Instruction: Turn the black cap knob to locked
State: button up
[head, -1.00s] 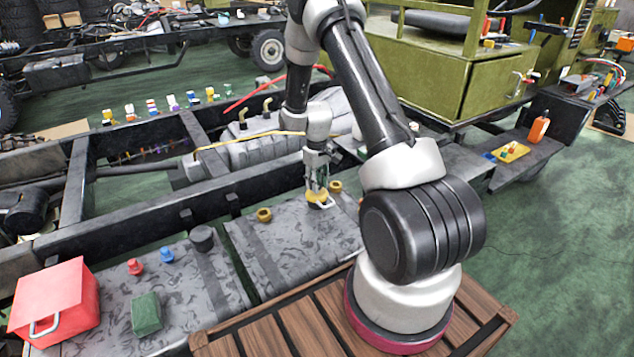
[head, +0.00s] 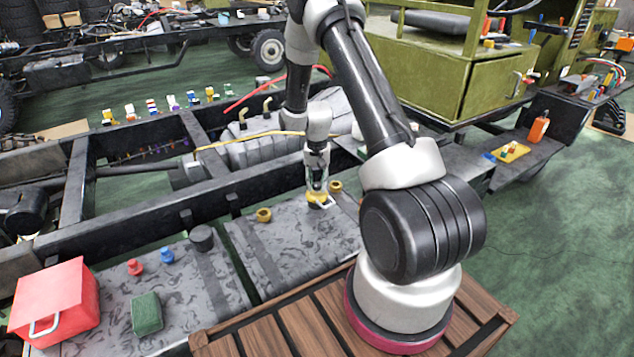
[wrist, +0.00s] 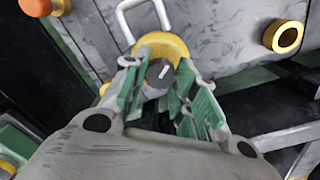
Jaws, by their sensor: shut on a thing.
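The black cap knob (wrist: 153,76) shows in the wrist view as a dark round cap with a short white mark on top. A yellow collar (wrist: 165,43) sits behind it, partly hidden by my fingers. My gripper (wrist: 158,80) has its green-padded fingers on both sides of the knob and is shut on it. In the head view my gripper (head: 317,187) points down at the yellow collar (head: 318,198) on the grey camouflage tank (head: 290,245). The knob itself is mostly hidden there. The white mark points along a slant; I cannot read any lock label.
A white wire handle (wrist: 142,18) stands right beside the collar. Another yellow ring (head: 264,215) is on the same tank, and a third (head: 335,186) is close behind my gripper. A black cylinder (head: 201,238), red box (head: 55,298) and green block (head: 147,313) are farther left.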

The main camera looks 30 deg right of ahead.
aim_at(317, 184)
jog(key=m, duration=0.4)
jog(key=shift+m, duration=1.9)
jog(key=o, duration=1.1)
jog(key=shift+c, duration=0.2)
jog(key=shift+r, duration=0.1)
notch_tip(317, 184, up, 12)
